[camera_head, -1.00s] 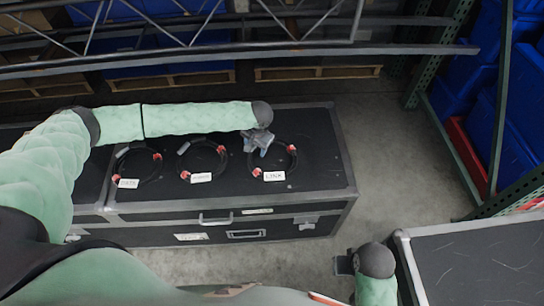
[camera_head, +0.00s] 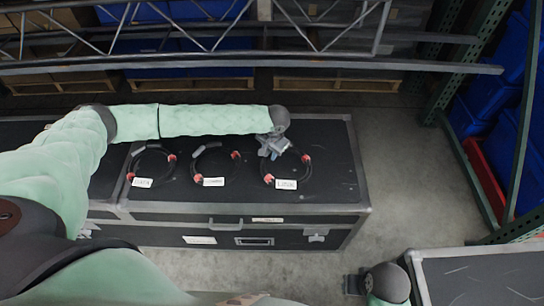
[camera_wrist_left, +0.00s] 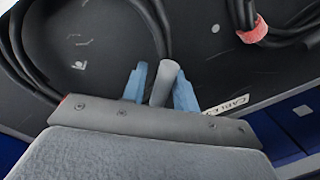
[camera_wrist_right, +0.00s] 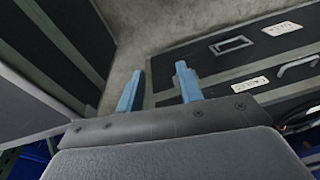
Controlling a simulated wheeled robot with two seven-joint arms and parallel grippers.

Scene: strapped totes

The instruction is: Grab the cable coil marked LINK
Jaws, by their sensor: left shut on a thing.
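The coil marked LINK (camera_head: 308,170) is a black ring with red ties and a white tag, lying at the right of the row on the black case (camera_head: 335,140). Its tag (camera_head: 286,184) is blurred now but read LINK a second ago. My left gripper (camera_head: 274,151) is at the coil's upper left edge. In the left wrist view its blue fingers (camera_wrist_left: 158,85) are shut on the coil's grey sleeve (camera_wrist_left: 166,78), with black cable running up from it. My right gripper (camera_head: 353,284) is low over the floor; in the right wrist view its fingers (camera_wrist_right: 158,88) are apart and empty.
Two similar coils, the middle one (camera_head: 195,165) and the left one (camera_head: 133,165), lie on the same case. A metal truss (camera_head: 230,65) crosses behind. Another case (camera_head: 480,275) stands at front right. Bare floor (camera_head: 400,190) lies between the case and the rack.

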